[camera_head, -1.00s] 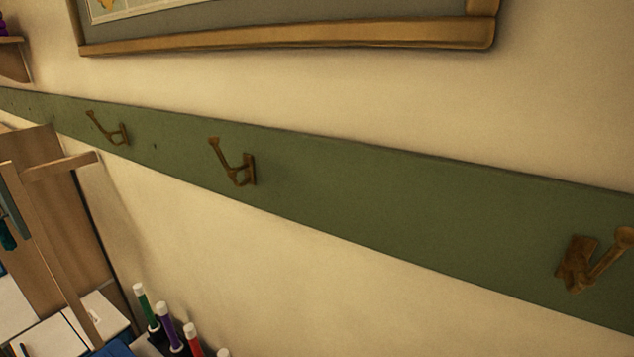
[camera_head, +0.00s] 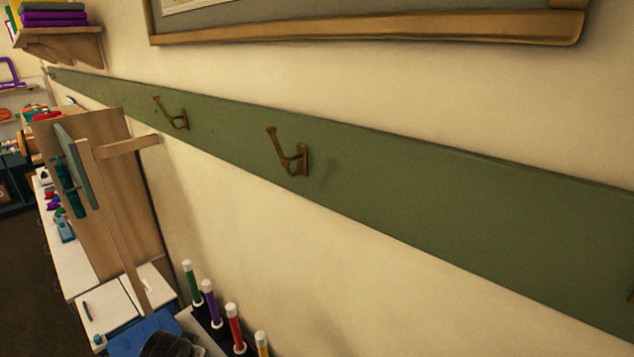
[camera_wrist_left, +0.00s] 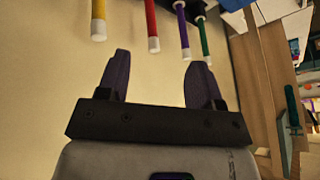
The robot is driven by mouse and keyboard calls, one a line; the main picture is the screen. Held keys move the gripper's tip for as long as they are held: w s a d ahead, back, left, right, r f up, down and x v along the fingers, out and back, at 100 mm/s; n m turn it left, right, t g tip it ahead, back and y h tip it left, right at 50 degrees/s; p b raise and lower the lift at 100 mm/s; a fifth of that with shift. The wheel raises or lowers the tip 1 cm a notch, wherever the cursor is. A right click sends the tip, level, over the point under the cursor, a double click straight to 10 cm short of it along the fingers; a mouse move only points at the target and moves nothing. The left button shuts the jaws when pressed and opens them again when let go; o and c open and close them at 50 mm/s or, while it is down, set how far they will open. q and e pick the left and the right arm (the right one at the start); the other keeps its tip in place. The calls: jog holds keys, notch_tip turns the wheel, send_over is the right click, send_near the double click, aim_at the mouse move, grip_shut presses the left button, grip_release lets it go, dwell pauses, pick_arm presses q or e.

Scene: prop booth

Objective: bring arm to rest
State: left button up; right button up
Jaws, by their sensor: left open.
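My left gripper (camera_wrist_left: 159,75) shows in the left wrist view, with its two dark fingers spread apart. Nothing is between the fingers. The pale wall (camera_wrist_left: 150,75) is behind them, and several capped markers hang into the top of that picture, apart from the fingertips. In the head view no gripper fingers can be made out. A dark rounded shape (camera_head: 172,344) shows at the bottom edge, and I cannot tell what it is. My right gripper is in neither view.
A green rail (camera_head: 400,170) with brass hooks (camera_head: 290,155) runs along the wall below a wooden frame (camera_head: 370,30). Upright markers (camera_head: 234,325) stand at the bottom. A wooden panel (camera_head: 100,215) and white worktop are at left, beneath a shelf (camera_head: 62,45) of books.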

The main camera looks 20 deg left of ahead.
pick_arm(q)
jog(key=s+d+r+m+t+h, duration=0.1)
jog(key=s+d+m, duration=0.1)
jog(key=s+d, duration=0.55)
jog(key=s+d+r+m+t, duration=0.15)
jog(key=s+d, duration=0.35)
jog(key=d, duration=0.6)
jog(key=s+d+f+g+h, duration=0.1)
jog(key=s+d+f+g, duration=0.1)
jog(key=s, duration=0.5)
jog(key=s+d+f+g+h, duration=0.1)
jog(key=s+d+f+g, duration=0.1)
jog(key=s+d+f, duration=0.2)
jog(key=s+f, duration=0.2)
jog(key=s, duration=0.1)
jog(key=shift+f, duration=0.15)
jog(key=shift+s+d, duration=0.1)
